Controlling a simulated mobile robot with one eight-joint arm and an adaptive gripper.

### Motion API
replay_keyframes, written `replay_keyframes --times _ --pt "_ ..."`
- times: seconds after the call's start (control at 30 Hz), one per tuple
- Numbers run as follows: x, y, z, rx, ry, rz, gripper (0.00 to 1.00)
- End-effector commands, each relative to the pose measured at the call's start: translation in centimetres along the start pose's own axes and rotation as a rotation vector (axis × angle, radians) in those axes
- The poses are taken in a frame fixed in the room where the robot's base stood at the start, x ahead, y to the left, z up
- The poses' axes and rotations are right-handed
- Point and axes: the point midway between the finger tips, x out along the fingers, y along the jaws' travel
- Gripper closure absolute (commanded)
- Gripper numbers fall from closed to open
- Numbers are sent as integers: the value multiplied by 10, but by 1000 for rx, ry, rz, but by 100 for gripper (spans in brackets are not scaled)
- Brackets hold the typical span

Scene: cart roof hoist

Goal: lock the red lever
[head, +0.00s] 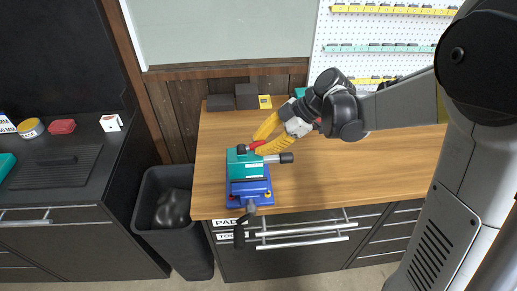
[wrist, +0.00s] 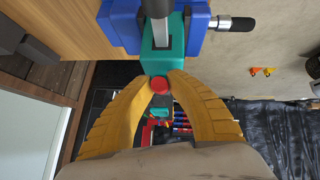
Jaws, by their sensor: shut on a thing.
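A teal and blue clamp-like device (head: 248,172) stands at the front left edge of the wooden workbench. The red lever (head: 258,144) shows as a short red piece at its top, next to my yellow fingers. In the wrist view, the lever's round red end (wrist: 159,85) sits between my two yellow fingertips, in front of the teal body (wrist: 162,58). My gripper (head: 262,143) is shut on the red lever, reaching in from the right and behind the device. Most of the lever's length is hidden by my fingers.
A dark handle (head: 239,235) hangs from the device over the drawers, and a black-tipped bar (head: 280,158) sticks out right. A black bin (head: 168,215) stands left of the bench. Dark boxes (head: 246,96) line the back.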

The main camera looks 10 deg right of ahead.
Motion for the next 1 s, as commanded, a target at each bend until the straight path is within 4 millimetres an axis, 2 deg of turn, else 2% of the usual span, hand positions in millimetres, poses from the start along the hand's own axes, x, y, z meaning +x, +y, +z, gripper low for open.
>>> replay_keyframes --times 0.03,0.3,0.83,0.87,0.9,1.0 --pt "4 -1 5 3 23 3 100" --pt "5 -2 7 12 111 17 100" --pt "5 -2 6 14 130 19 100" --pt "5 -2 6 14 130 19 72" --pt "5 -2 6 14 130 19 60" --pt "5 -2 6 14 130 20 57"
